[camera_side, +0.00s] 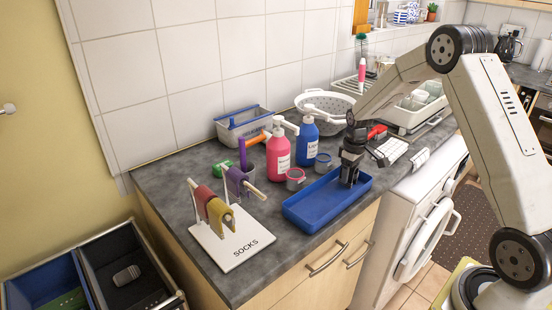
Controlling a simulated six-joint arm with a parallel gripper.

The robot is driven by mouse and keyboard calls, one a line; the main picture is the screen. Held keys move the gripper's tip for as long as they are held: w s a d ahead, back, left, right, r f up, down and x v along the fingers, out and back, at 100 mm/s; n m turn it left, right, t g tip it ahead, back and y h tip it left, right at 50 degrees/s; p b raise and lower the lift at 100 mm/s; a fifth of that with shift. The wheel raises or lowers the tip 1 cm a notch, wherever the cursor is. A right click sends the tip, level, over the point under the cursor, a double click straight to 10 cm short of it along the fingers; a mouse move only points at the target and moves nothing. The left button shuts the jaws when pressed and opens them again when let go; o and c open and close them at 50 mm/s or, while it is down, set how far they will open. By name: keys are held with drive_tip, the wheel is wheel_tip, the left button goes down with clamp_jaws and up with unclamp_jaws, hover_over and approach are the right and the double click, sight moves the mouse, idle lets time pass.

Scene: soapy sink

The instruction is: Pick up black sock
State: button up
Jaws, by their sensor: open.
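I cannot make out a black sock apart from my dark gripper; any dark cloth at the fingertips blends with it. My gripper (348,180) points down at the right end of the blue tray (309,215), with its tips low over or inside it. The visible floor of the tray looks bare. A white stand marked SOCKS (236,256) is at the front left of the counter. A red sock (203,198), a yellow sock (221,216) and a purple sock (236,180) hang over its pegs, away from my gripper.
A pink bottle (278,157) and a blue bottle (307,145) stand behind the tray, with a red-rimmed cup (295,179) and a blue-rimmed cup (323,162) close to it. A white colander (325,104) is farther back. The counter is clear between stand and tray.

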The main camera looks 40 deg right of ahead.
idle(0.3)
clamp_jaws()
drive_tip(key=shift+r, duration=0.7)
wheel_tip(320, 180, up, 2)
drive_tip(key=s+a+r, duration=0.5)
drive_tip(key=s+r, duration=0.4)
drive_tip(key=s, duration=0.4)
drive_tip(key=shift+r, duration=0.3)
